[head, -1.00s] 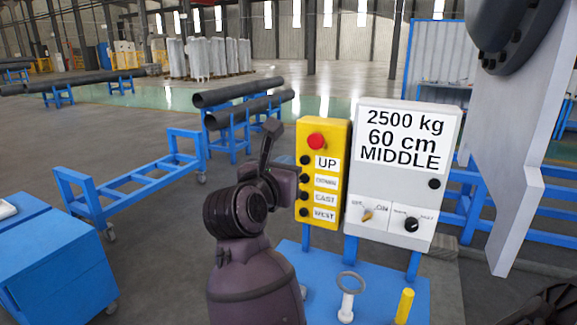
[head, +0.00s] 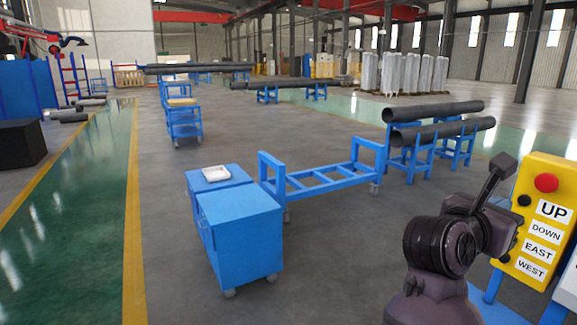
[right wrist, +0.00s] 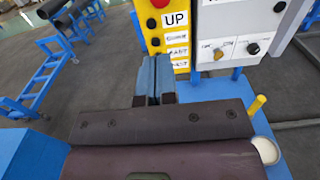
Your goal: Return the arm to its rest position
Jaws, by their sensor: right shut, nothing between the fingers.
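My right arm rises at the lower right of the head view, its dark gripper (head: 497,180) in front of the left edge of the yellow control box (head: 543,215). In the right wrist view the fingers of my right gripper (right wrist: 153,80) are pressed together with nothing between them. They point at the yellow box (right wrist: 166,40), which has a red button and black buttons beside labels UP, DOWN, EAST and WEST. I cannot tell whether the fingertips touch the box. My left gripper is in neither view.
A grey panel (right wrist: 238,28) stands right of the yellow box, above a blue stand (right wrist: 215,88) with a yellow peg (right wrist: 256,105). Blue cabinets (head: 240,235), a blue cart (head: 330,180) and dark pipes (head: 440,130) stand to the left. Open floor lies between them.

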